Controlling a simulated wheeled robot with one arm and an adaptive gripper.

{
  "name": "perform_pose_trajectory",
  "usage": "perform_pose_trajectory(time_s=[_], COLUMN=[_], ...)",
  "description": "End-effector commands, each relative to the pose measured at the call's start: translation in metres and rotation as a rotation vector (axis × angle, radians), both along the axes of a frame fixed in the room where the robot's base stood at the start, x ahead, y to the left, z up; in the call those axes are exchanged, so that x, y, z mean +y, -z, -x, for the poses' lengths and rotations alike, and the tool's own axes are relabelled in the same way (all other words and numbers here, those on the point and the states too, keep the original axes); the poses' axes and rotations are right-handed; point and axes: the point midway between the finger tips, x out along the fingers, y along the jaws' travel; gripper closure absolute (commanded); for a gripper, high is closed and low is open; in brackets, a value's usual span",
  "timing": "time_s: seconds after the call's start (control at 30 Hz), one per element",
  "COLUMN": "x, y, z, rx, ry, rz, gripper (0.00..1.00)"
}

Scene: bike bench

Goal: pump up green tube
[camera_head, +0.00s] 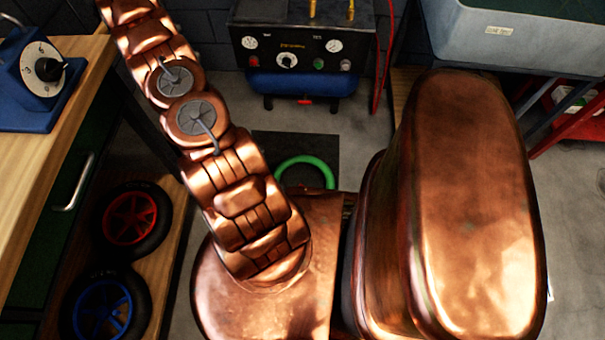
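A green tube (318,162) shows as a curved ring on a dark mat (267,148) on the floor, in the middle of the head view. Its lower part is hidden behind my copper-coloured body and arm. A black compressor panel with gauges and knobs (292,46) stands on a blue tank (302,83) against the back wall, beyond the tube. My arm rises from the lower middle to the upper left, and its end leaves the picture at the top. My gripper is not in view.
A wooden bench (45,152) at left carries a blue box with a dial (40,70). Wheels with red (130,218) and blue (102,308) rims lie on a low wooden shelf. A red hose (383,60) hangs beside the compressor. A grey basin (515,38) stands at upper right.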

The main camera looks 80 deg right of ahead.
Motion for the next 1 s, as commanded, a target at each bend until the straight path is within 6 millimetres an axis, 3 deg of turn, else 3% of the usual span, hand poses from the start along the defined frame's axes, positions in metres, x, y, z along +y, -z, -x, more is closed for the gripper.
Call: perform_pose_trajectory(time_s=[1.0], x=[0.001], y=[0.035], z=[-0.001], rx=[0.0], ry=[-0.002], rz=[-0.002], gripper=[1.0])
